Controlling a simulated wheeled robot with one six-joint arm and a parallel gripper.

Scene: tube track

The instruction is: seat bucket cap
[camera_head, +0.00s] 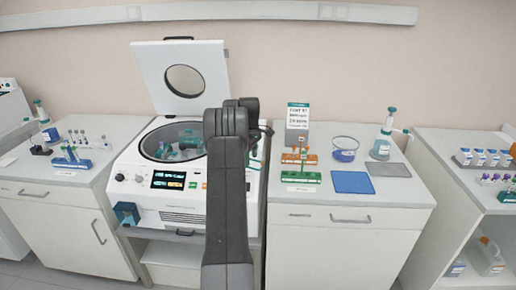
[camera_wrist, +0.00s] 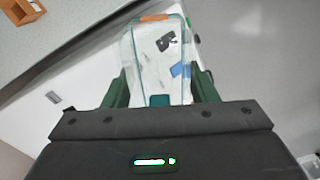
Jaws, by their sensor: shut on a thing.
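In the wrist view my gripper (camera_wrist: 160,92) has its two green fingers shut on a clear cap (camera_wrist: 150,45). The cap has a teal part (camera_wrist: 159,100) close to my gripper and an orange strip at its far end. In the head view my dark arm stands in front of the centrifuge (camera_head: 140,185) and hides my gripper and the cap. The centrifuge lid (camera_head: 184,78) is up. Teal buckets (camera_head: 188,140) show in its round bowl, partly hidden by my arm. I cannot tell which bucket is uncapped.
Right of the centrifuge, a counter (camera_head: 330,208) holds orange and green racks (camera_head: 301,177), a sign (camera_head: 297,117), a blue mat (camera_head: 352,182), a grey mat (camera_head: 388,169), a clear tub (camera_head: 345,148) and a bottle (camera_head: 381,147). The left counter (camera_head: 30,170) holds tube racks.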

